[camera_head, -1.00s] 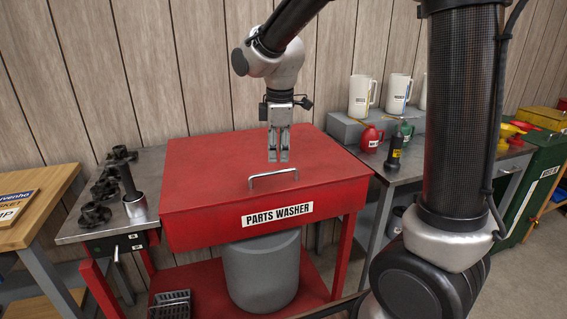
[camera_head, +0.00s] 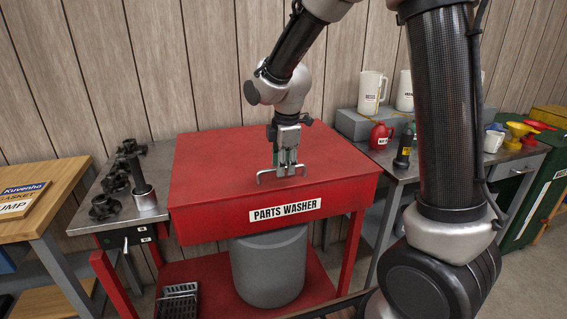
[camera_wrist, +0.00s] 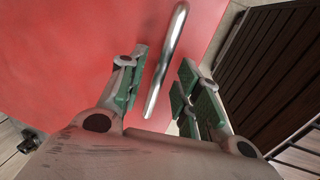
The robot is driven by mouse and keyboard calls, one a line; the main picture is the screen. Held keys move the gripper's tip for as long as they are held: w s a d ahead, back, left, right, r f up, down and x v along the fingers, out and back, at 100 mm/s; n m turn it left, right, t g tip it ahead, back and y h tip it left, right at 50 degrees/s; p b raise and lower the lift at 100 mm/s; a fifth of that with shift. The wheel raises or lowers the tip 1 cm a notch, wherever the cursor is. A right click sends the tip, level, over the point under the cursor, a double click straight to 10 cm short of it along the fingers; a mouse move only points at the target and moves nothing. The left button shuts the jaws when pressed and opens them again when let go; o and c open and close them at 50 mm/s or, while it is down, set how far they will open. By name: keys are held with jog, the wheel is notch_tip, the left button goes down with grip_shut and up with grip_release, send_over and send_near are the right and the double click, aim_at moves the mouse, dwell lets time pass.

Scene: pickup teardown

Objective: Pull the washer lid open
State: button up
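The red parts washer (camera_head: 285,209) stands in the middle of the head view, with a sign on its front. Its flat red lid (camera_head: 215,160) lies closed on top. A silver bar handle (camera_head: 265,174) stands up near the lid's front edge. My gripper (camera_head: 286,168) points down at the handle. In the wrist view the handle (camera_wrist: 167,55) passes through the gap between my two green-padded fingers (camera_wrist: 162,85), with space on both sides. My gripper is open. Whether the fingertips are below the bar is hard to tell.
A steel side bench (camera_head: 140,215) with several dark parts adjoins on the left. On the right bench stand a red oil can (camera_head: 380,137), a black bottle-like item (camera_head: 403,148) and white jugs (camera_head: 371,92). A wood-panelled wall is behind.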

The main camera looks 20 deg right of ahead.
grip_shut()
jog(key=shift+r, duration=0.15)
